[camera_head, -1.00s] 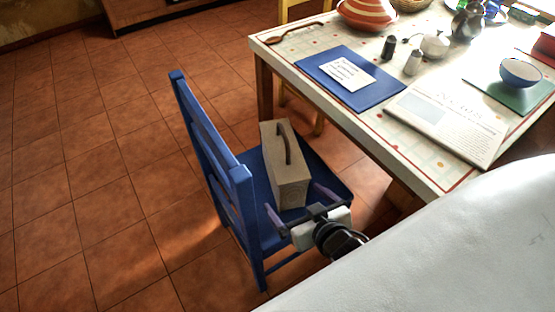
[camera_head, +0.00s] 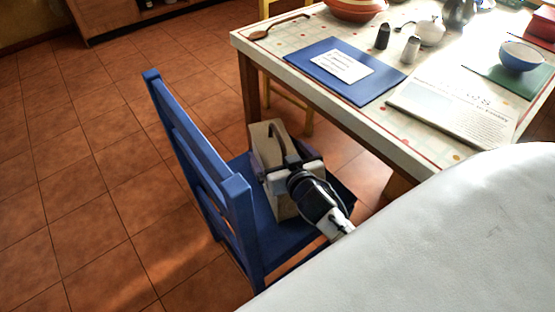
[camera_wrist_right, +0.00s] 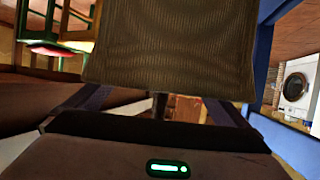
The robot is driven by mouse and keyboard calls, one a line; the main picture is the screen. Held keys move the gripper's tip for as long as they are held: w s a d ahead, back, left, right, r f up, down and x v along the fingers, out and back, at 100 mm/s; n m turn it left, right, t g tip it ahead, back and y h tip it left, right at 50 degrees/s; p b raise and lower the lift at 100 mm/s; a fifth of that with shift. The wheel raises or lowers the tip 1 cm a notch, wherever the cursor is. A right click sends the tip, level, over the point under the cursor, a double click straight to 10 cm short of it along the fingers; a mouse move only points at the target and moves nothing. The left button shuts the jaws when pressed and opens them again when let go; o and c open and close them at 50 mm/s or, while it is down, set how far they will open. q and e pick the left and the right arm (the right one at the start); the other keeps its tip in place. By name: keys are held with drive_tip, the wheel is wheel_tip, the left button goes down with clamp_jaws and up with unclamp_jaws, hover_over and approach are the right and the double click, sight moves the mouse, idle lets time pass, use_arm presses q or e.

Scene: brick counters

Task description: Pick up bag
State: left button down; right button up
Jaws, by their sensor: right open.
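The bag (camera_head: 260,135) is tan and box-shaped with a dark looped handle (camera_head: 277,143). It stands upright on the seat of a blue chair (camera_head: 258,215). My right gripper (camera_head: 283,160) is open at the bag, its fingers spread to either side of the upper part, and it covers part of the bag in the head view. In the right wrist view the bag's woven side (camera_wrist_right: 175,45) fills the upper middle, between the two fingers (camera_wrist_right: 158,105). I cannot tell whether the fingers touch it. My left gripper is not in view.
The chair's backrest (camera_head: 195,150) rises left of the bag. A table (camera_head: 262,52) stands behind and to the right, with a blue mat (camera_head: 312,66), a newspaper (camera_head: 450,112), shakers and a bowl (camera_head: 521,55). The tiled floor (camera_head: 85,180) on the left is clear.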

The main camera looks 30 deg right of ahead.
drive_tip(key=shift+x, duration=0.85)
drive_tip(key=c, duration=1.9)
drive_tip(key=shift+r, duration=0.1)
drive_tip(key=shift+c, duration=1.1)
